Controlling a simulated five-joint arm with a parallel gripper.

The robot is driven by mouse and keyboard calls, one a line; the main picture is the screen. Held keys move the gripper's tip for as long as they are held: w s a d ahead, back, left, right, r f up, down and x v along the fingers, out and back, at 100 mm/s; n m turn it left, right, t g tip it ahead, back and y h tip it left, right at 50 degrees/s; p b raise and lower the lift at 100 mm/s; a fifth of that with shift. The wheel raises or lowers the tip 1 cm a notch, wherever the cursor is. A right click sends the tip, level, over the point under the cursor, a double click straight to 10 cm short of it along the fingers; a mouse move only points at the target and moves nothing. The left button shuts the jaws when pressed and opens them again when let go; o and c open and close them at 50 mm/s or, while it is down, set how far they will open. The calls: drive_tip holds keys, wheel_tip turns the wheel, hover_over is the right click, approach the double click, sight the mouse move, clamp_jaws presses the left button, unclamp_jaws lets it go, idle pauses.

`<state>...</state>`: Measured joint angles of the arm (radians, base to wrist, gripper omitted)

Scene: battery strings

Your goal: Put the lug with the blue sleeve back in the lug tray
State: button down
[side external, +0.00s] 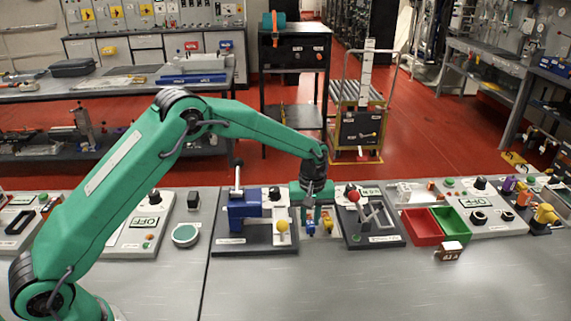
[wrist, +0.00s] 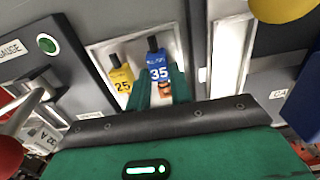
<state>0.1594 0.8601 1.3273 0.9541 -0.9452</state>
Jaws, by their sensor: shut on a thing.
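The lug with the blue sleeve (wrist: 158,66), marked 35, is between the two green fingers of my gripper (wrist: 161,90) in the wrist view. My gripper is shut on it. The blue sleeve also shows in the side view (side external: 310,229), below my gripper (side external: 318,210). A lug with a yellow sleeve (wrist: 121,80), marked 25, stands just left of it in the wrist view. Both appear over a pale tray (wrist: 105,53). I cannot tell whether the blue lug touches the tray. My fingers hide its lower part.
A blue press with a yellow knob (side external: 246,208) stands close on the left in the side view. A red-knobbed lever device (side external: 372,222) stands close on the right. Red (side external: 421,227) and green (side external: 452,224) bins lie farther right. The front bench is mostly clear.

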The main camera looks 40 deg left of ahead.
sight(310, 222)
drive_tip(key=c, duration=1.3)
unclamp_jaws()
drive_tip(key=shift+o, duration=0.2)
wheel_tip(310, 222, up, 12)
drive_tip(key=shift+r, duration=0.15)
